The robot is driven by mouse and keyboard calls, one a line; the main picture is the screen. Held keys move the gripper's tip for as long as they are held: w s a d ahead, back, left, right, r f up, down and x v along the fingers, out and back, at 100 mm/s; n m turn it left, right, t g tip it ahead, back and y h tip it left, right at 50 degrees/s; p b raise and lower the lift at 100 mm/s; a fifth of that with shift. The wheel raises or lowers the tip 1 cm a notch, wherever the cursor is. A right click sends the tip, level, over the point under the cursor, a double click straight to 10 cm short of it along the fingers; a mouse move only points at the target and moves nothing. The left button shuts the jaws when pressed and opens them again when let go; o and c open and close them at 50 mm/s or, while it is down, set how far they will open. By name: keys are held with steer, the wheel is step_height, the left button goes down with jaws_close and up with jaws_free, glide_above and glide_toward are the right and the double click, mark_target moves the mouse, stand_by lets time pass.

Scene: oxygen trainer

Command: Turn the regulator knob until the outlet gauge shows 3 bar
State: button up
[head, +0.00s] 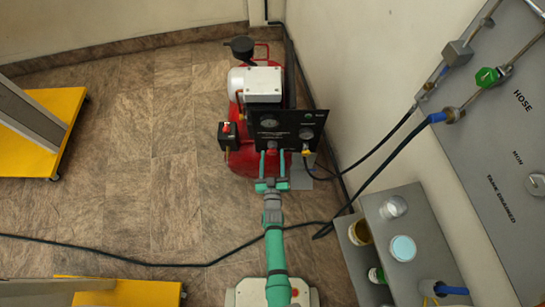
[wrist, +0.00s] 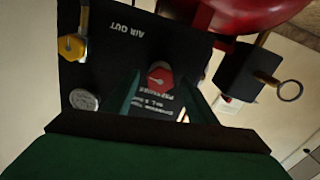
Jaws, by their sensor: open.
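The red regulator knob (head: 271,146) sits low on the compressor's black panel (head: 288,119). It also shows in the wrist view (wrist: 160,76), upside down, as a red hexagonal face. My gripper (head: 272,154) is open, its two green fingers reaching toward the panel with the knob between their tips. In the wrist view, the fingers of my gripper (wrist: 163,92) stand either side of the knob; I cannot tell whether they touch it. Two round gauges are on the panel, one at left (head: 269,123) and one at right (head: 305,133). Their needles are too small to read.
The red compressor (head: 244,161) stands by the wall, with a red-and-black switch box (head: 227,131) at its left. A yellow outlet fitting (wrist: 72,46) has a hose running right. A grey stepped stand (head: 425,240) with jars is at right.

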steer(key=s, duration=1)
steer(key=shift+s, duration=0.4)
steer(key=s+r+m+g, duration=0.1)
steer(key=s+r+g, duration=0.1)
steer(key=s+r, duration=2.3)
steer(key=shift+r+m+g, duration=0.3)
steer(key=shift+r+m, duration=0.1)
steer(key=shift+r, duration=0.55)
